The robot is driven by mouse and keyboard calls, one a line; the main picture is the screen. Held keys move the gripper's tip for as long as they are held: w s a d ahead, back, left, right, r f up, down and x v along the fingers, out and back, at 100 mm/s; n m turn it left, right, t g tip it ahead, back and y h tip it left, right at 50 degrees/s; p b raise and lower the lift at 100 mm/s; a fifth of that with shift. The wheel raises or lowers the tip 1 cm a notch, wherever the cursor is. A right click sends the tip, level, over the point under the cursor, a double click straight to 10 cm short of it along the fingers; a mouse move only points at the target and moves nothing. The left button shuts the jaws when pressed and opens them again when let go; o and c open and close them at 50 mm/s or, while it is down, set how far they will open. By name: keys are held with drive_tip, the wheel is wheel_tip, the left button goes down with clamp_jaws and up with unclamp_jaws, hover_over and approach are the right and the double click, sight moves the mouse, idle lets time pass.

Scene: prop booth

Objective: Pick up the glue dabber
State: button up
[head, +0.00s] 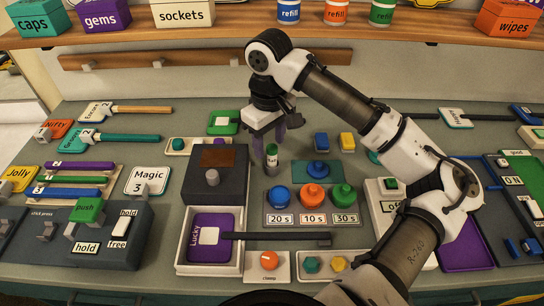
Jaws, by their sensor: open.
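A small upright item with a green top and a grey lower part (271,154), likely the glue dabber, stands on the bench right of the dark box. My gripper (268,142) is open, pointing down just above and behind it. Its purple-grey fingers are spread, one to the left of the green top and one to the upper right. I cannot tell whether either finger touches it. Nothing shows held between the fingers.
A dark box (215,188) with a brown top patch stands close on the left. Blue, orange and green knobs (312,197) stand at the right front. A purple tray (182,241) with a long dark bar lies in front. A shelf (390,32) with boxes runs along the back.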

sight(272, 147)
drive_tip(key=f, duration=0.2)
drive_tip(key=f+p, duration=0.1)
drive_tip(key=shift+w+d+f, duration=0.2)
drive_tip(key=shift+d+f, duration=0.1)
drive_tip(key=shift+f, duration=0.6)
clamp_jaws()
wheel_tip(272, 147, up, 20)
drive_tip(key=b, duration=0.1)
drive_tip(key=shift+b, duration=0.3)
